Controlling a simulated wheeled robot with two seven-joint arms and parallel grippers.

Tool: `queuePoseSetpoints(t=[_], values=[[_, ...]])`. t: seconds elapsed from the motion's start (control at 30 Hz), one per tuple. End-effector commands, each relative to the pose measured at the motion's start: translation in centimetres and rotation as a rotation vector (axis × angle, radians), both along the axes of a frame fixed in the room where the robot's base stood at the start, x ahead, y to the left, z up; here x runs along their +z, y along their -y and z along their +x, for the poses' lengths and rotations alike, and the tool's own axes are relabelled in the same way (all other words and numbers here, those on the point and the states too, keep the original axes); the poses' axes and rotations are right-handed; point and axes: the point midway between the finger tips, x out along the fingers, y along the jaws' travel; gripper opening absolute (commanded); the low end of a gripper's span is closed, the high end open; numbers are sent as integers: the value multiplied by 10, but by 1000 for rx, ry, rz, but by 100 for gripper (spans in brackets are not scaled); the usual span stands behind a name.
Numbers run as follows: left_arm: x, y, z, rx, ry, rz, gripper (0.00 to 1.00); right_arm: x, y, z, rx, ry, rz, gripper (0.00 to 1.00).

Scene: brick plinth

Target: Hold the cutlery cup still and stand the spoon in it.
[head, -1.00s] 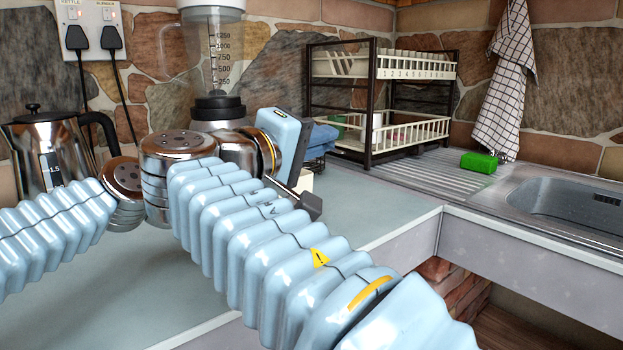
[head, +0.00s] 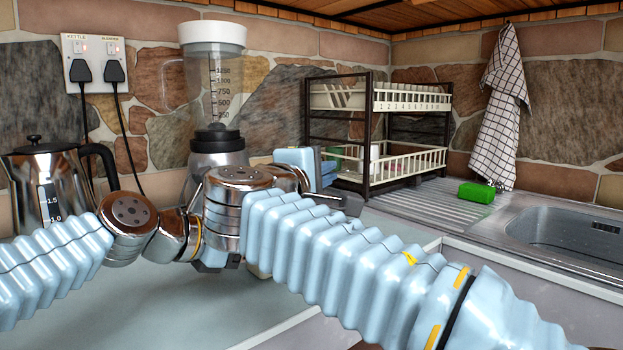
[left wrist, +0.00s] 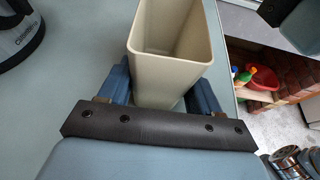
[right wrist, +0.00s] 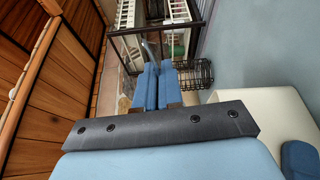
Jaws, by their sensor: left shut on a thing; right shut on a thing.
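The cutlery cup (left wrist: 172,62) is a cream, tapered, open-topped box in the left wrist view. My left gripper (left wrist: 160,92) is shut on it, one blue finger on each side. The inside I can see looks empty. The cup also shows at the lower right of the right wrist view (right wrist: 262,112), beside my right gripper. My right gripper (right wrist: 162,82) has its fingers close together on the spoon (right wrist: 151,52), of which only a thin grey piece shows beyond the tips.
The kettle (head: 42,185) stands at the left and the blender (head: 217,95) behind my arms. A dish rack (head: 375,135) stands at the back, with a wire basket (right wrist: 192,74) near it. A green sponge (head: 476,192) lies by the sink (head: 570,220).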

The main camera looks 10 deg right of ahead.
Motion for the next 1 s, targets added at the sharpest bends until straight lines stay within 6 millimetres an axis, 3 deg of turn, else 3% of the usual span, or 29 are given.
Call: queuePoseSetpoints(t=[0.1, 0.27, 0.37, 0.47, 0.7, 1.0], values=[[0, 0, 0, 0, -1, 1, 33, 11, 17, 6, 81, -128, -189, 0], [0, 0, 0, -1, -1, 1, 33, 30, 24, 5, 182, -256, -431, 0], [0, 0, 0, -1, -1, 1, 33, 39, 12, 7, 290, -304, -588, 0], [0, 0, 0, -1, -1, 1, 33, 47, -14, 12, 442, -313, -751, 0], [0, 0, 0, 0, -1, 1, 33, 76, -66, 19, 795, -202, -1079, 0], [0, 0, 0, 0, -1, 1, 33, 121, -79, 20, 1044, -22, -1312, 0]])
